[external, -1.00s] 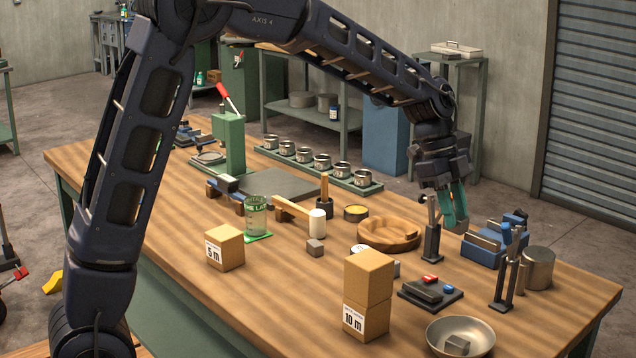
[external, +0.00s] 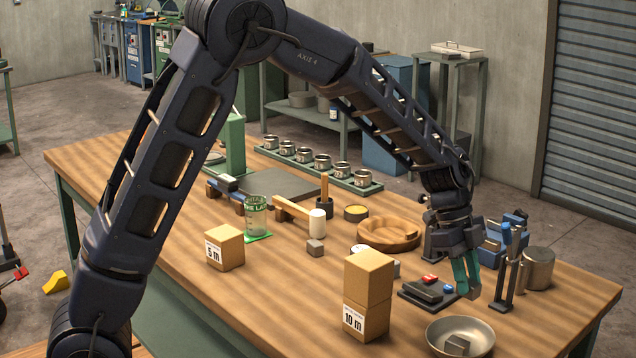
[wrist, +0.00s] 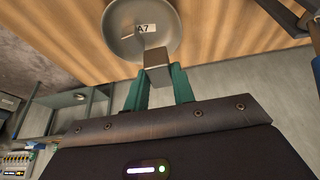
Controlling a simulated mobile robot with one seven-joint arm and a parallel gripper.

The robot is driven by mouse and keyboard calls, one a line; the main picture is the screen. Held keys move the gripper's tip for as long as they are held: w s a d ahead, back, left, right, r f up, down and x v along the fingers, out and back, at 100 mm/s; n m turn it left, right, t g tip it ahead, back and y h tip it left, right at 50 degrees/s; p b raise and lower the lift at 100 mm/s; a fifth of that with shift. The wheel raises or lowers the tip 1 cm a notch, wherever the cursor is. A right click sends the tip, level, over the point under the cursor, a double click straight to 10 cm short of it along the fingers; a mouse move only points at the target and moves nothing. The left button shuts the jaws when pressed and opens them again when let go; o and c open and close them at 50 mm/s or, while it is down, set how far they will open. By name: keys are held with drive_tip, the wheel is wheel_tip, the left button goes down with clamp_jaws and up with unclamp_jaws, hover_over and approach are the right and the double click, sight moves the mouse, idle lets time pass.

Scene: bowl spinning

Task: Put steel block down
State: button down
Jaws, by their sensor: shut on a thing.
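My gripper (external: 467,280) has green fingers and is shut on a grey steel block. The held block shows between the fingertips in the wrist view (wrist: 156,68), and its lower end shows faintly in the external view (external: 471,292). The block is above the table, just behind the metal bowl (external: 433,328). The bowl also shows beyond the block in the wrist view (wrist: 116,30). Another grey block (external: 457,345) lies in the bowl. A label reading A7 shows in the bowl area in the wrist view.
Stacked boxes (external: 368,280), the lower marked 10 m, stand left of the bowl. A small dark panel with red and blue parts (external: 428,290) is beside my gripper. A dark stand (external: 508,270) and a metal can (external: 538,268) are to the right. The table's front right is bare.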

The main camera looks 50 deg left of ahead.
drive_tip(key=shift+f, duration=3.85)
drive_tip(key=shift+f, duration=0.65)
drive_tip(key=c, duration=1.2)
unclamp_jaws()
drive_tip(key=shift+o, duration=0.2)
drive_tip(key=shift+r, duration=0.1)
